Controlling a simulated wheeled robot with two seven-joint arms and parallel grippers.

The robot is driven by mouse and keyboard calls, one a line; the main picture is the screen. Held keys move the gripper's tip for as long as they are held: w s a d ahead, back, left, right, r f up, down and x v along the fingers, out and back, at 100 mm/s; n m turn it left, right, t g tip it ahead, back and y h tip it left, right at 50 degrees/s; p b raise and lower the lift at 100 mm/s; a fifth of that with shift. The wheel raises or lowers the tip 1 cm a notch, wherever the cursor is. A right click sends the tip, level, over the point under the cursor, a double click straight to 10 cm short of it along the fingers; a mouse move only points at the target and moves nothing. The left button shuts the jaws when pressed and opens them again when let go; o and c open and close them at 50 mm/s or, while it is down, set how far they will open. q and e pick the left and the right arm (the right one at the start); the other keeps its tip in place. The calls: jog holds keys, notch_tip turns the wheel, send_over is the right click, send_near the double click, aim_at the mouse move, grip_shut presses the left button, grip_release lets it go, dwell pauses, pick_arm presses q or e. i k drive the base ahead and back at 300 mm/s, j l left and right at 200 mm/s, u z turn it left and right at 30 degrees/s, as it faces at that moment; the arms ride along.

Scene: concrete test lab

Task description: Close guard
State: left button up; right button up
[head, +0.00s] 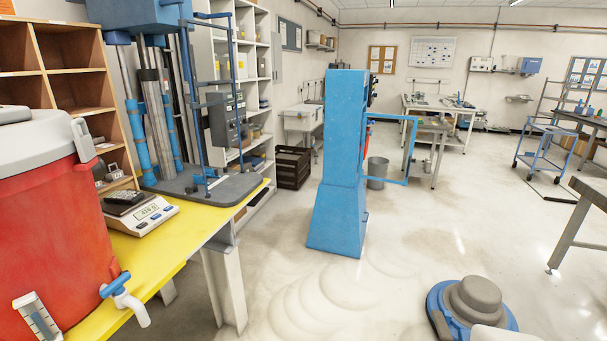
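A testing machine with a blue head (140,14) and steel columns stands on the yellow table at the left. A blue barred frame (228,95), which looks like a guard, stands at its right side. A tall blue machine (341,165) stands on the floor in the middle. A thin blue rectangular frame (415,148) sticks out from its right side and also looks like a guard. I cannot tell which frame is the guard meant. Neither of my grippers is in view.
A red cooler (55,220) and a scale (140,215) sit on the yellow table (165,245). A blue-grey floor machine (475,300) stands at the lower right. A bin (377,172) is behind the blue machine. The floor in front of the blue machine is clear.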

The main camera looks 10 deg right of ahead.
aim_at(365, 114)
jog(key=i+l+z, duration=0.35)
jog(key=i, duration=0.15)
jog(key=i+z, duration=0.35)
jog(key=i, duration=0.15)
jog(key=i+z, duration=0.4)
jog(key=i+j, duration=0.2)
jog(key=i, duration=0.3)
jog(key=i+j, duration=0.15)
jog(key=i, duration=0.35)
jog(key=i+j+u, duration=0.1)
jog(key=i, duration=0.4)
jog(key=j, duration=0.1)
